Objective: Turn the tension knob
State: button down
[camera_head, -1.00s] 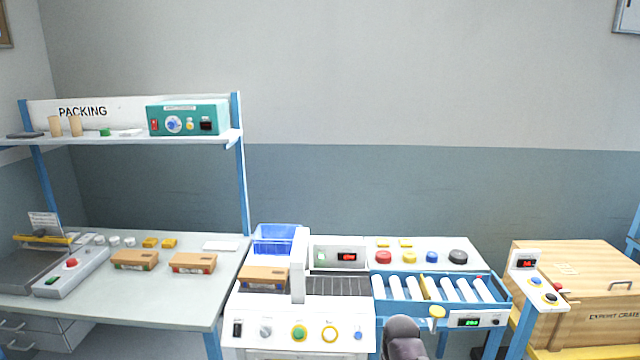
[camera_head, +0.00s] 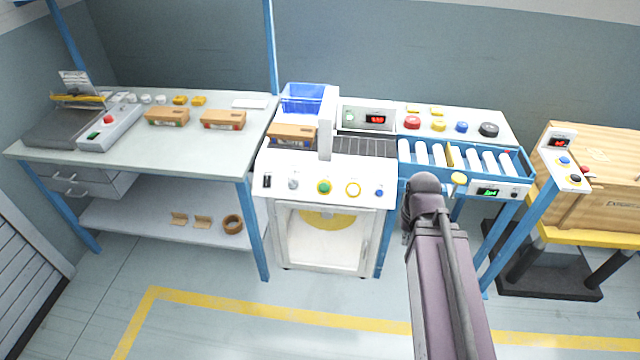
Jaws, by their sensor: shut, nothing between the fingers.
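The labels are too small to read, so I cannot tell which one is the tension knob. My arm rises from the bottom right of the picture and its rounded joint stands right of the panel, in front of the roller conveyor's left end. My gripper does not show.
A post-mounted button box (camera_head: 566,165) and a wooden crate (camera_head: 610,205) stand farther right. A packing bench (camera_head: 200,156) with cartons is on the left. Floor in front is clear.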

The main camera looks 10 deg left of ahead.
aim_at(293, 184)
jog(key=u, duration=0.45)
jog(key=k, duration=1.35)
jog(key=u, duration=0.75)
jog(key=i, duration=0.9)
jog(key=z, duration=0.3)
jog(key=i, duration=0.8)
jog(key=z, duration=0.45)
